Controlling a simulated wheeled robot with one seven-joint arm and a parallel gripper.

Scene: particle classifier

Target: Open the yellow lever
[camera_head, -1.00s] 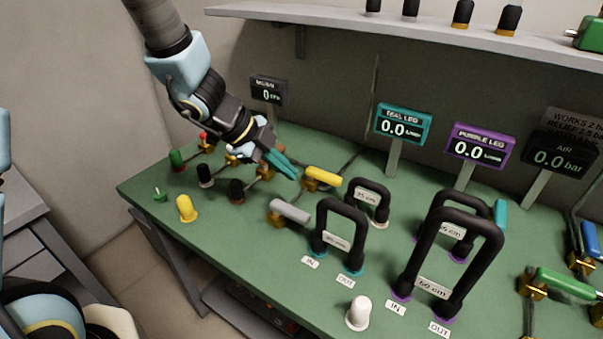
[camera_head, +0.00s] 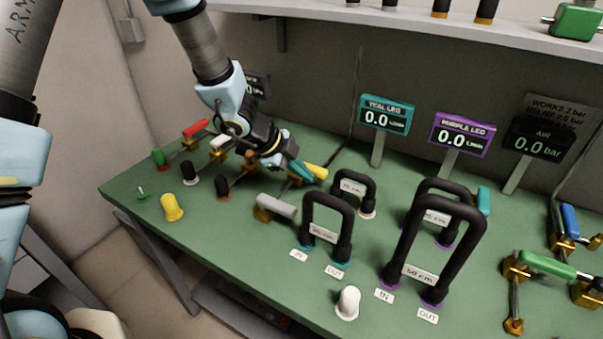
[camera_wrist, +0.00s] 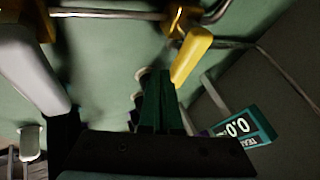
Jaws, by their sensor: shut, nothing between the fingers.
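The yellow lever (camera_head: 317,170) sits on a brass valve at the middle of the green bench, its base partly hidden behind my gripper in the head view. In the wrist view the yellow lever (camera_wrist: 192,56) reaches down and left from its brass valve (camera_wrist: 183,20). My gripper (camera_head: 305,173) has teal fingers, closed together and empty, low beside the lever. In the wrist view my gripper (camera_wrist: 159,82) has its tips just left of the lever's free end. I cannot tell whether they touch it.
A grey lever (camera_head: 276,206) stands just in front and left of my gripper. Black hose loops (camera_head: 329,202) rise to the right. A teal-framed display (camera_head: 386,114) stands behind. A yellow knob (camera_head: 171,207) is at the front left.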

